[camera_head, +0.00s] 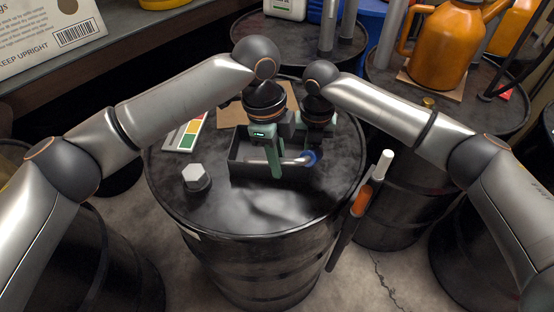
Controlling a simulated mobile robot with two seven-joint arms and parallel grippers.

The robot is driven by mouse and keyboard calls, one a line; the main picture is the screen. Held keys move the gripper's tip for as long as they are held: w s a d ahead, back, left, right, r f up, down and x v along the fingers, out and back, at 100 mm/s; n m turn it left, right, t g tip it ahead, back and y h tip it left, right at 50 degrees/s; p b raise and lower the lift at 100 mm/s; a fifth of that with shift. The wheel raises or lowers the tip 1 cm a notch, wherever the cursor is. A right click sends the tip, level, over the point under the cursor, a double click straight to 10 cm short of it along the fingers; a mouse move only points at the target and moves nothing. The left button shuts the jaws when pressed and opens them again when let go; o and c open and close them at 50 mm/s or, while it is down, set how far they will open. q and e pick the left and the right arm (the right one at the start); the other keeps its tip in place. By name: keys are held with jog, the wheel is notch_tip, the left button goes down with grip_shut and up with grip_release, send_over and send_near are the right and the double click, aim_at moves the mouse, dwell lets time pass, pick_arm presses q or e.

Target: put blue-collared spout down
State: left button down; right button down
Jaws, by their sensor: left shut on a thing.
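The blue-collared spout (291,160) is a pale, thin tube with a blue ring at its right end. It lies roughly level at a dark open tray (240,165) on top of the middle black drum (260,218). My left gripper (277,170) is shut on the spout, its green fingers pointing down over the tray. I cannot tell whether the spout touches the tray's floor. My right gripper (316,140) is close beside it on the right, above the blue collar; its fingertips are largely hidden, so its opening is unclear.
A hex-topped plug (194,177) and a colored chart card (187,133) are left of the tray. Cardboard (232,117) lies behind it. A white-and-orange tool (364,197) hangs at the drum's right edge. An orange jug (447,45) stands on the right drum. The drum's front top is clear.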

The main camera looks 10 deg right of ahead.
pick_arm(q)
jog(key=shift+f, duration=0.15)
jog(key=shift+f, duration=0.15)
jog(key=c, duration=0.8)
grip_release()
jog(key=shift+a, duration=0.1)
jog(key=r, duration=0.4)
jog(key=a+r, duration=0.1)
jog(key=r, duration=0.7)
jog(key=shift+w+a+r, duration=0.15)
jog(key=shift+w+a, duration=0.15)
jog(key=shift+w, duration=0.05)
jog(key=shift+c, duration=0.3)
